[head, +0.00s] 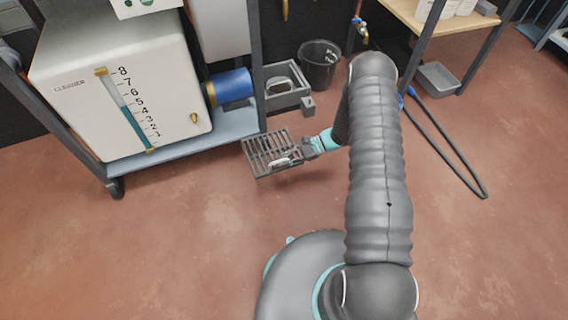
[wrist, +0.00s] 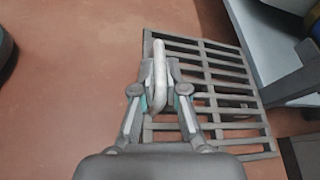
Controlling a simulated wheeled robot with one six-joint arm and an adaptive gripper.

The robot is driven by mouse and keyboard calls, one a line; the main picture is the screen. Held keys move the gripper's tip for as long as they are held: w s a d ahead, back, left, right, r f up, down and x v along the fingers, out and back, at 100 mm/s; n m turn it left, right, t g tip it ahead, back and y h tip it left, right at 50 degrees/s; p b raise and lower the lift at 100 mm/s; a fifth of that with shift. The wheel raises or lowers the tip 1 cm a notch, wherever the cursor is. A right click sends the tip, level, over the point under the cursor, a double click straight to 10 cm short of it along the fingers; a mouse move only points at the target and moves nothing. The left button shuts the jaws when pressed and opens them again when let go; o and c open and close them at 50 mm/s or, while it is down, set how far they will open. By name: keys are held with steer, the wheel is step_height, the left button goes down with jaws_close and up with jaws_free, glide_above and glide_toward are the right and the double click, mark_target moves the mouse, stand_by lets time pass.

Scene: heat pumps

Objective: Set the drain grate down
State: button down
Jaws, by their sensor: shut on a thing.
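The drain grate (head: 262,160) is a grey slotted square plate, in front of the trolley's right end in the head view. It also shows in the wrist view (wrist: 222,100), running from the middle to the right. A pale handle bar (wrist: 160,62) stands up from its near side. My gripper (head: 300,152) is shut on this handle, with its fingers on both sides of the bar in the wrist view (wrist: 160,88). The grate seems to hang a little above the floor, but the gap is hard to judge. My fingers and wrist hide part of it.
A grey open box (head: 296,98) stands on the floor behind the grate, beside a black bucket (head: 320,62). The trolley (head: 190,138) with a white cleaner tank (head: 125,85) is at left. The front floor is clear.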

step_height(320, 180, down, 2)
steer(key=shift+d+f, duration=0.1)
steer(key=shift+f, duration=0.15)
steer(key=shift+f+b, duration=0.6)
steer(key=shift+b, duration=0.15)
steer(key=c, duration=1.2)
jaws_free()
steer(key=shift+r, duration=0.1)
